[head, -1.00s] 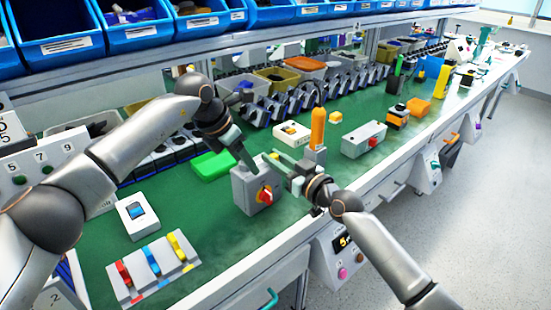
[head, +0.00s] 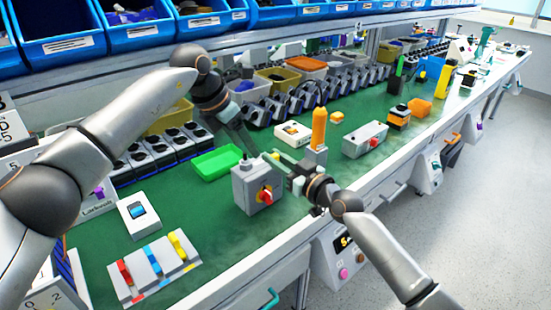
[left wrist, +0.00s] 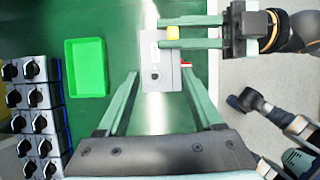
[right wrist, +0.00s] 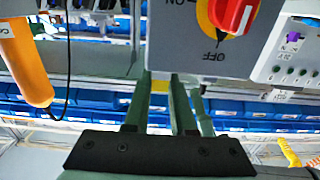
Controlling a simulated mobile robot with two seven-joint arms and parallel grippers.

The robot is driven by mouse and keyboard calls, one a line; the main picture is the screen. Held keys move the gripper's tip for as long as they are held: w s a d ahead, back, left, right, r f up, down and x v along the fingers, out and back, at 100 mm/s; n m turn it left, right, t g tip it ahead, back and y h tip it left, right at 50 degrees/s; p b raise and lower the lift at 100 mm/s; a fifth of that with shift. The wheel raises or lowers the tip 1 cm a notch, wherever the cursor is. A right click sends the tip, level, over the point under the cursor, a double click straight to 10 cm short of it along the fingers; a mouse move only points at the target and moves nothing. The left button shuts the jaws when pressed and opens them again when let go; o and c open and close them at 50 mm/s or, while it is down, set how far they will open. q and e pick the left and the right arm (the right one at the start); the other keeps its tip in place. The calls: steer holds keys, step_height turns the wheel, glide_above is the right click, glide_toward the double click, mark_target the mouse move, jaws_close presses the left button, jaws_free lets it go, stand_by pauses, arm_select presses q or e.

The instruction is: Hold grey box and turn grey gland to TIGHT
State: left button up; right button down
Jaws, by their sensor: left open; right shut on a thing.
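The grey box (head: 244,190) stands on the green bench mat, with a red and yellow rotary switch (head: 264,195) on its front. The gland (head: 246,161) rises from its top and shows as a dark round fitting in the left wrist view (left wrist: 155,76). My left gripper (left wrist: 161,74) is open above the box, its fingers apart on either side of the gland in that view. My right gripper (head: 275,161) is shut at the box's top right, around a yellow part (left wrist: 173,32) at the box. OFF and ON show by the switch; I cannot read a TIGHT mark.
A green tray (head: 216,163) lies behind and left of the box. An orange-handled tool (head: 318,130) stands close to my right gripper. A white box with a blue screen (head: 138,214) and a coloured switch panel (head: 150,268) are at the left.

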stand_by(0.3)
steer(key=c, duration=0.7)
jaws_free()
steer(key=shift+d, duration=0.1)
steer(key=v, duration=1.2)
